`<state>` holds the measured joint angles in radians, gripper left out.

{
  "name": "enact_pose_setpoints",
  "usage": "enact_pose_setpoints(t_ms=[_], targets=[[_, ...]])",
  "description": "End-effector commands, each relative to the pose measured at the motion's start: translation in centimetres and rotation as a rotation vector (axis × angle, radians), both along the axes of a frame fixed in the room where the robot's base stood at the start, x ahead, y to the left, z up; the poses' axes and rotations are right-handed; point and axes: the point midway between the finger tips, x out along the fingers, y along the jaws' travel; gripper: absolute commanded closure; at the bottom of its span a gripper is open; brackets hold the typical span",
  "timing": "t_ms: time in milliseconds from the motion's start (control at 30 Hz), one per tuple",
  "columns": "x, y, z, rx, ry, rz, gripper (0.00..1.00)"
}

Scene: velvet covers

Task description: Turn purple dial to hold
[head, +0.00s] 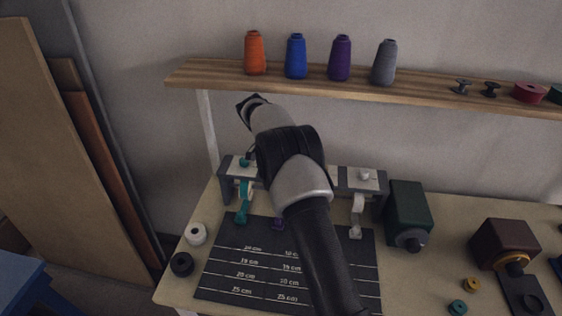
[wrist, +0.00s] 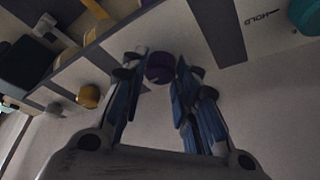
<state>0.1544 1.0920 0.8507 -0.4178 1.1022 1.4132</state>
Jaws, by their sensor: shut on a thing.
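The purple dial (wrist: 159,67) shows in the wrist view between the fingertips of my gripper (wrist: 158,72), which is shut on it. Its pointer and its own markings are hidden or too dark to read. A "HOLD" label with an arrow (wrist: 262,19) shows at the upper right, beside the teal dial (wrist: 304,14). In the head view my arm covers the purple dial and my gripper.
The teal dial (head: 245,162) and white dial (head: 364,175) flank my arm on the panel. A yellow dial (wrist: 88,96) shows in the wrist view. A green box (head: 407,210) stands right of the panel. A shelf (head: 420,90) with thread cones runs above. A black measuring mat (head: 228,265) lies in front.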

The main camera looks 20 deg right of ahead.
Motion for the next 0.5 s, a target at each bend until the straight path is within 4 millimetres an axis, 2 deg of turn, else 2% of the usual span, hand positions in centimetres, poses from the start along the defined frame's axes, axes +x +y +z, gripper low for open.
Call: enact_pose_setpoints(t_ms=[67, 100, 400, 500], targets=[[0.01, 0.01, -0.01, 0.0, -0.001, 0.0, 0.96], [0.01, 0.01, -0.01, 0.0, -0.001, 0.0, 0.72], [0.0, 0.0, -0.01, 0.0, 0.0, 0.001, 0.52], [0.0, 0.0, -0.01, 0.0, 0.0, 0.001, 0.52]])
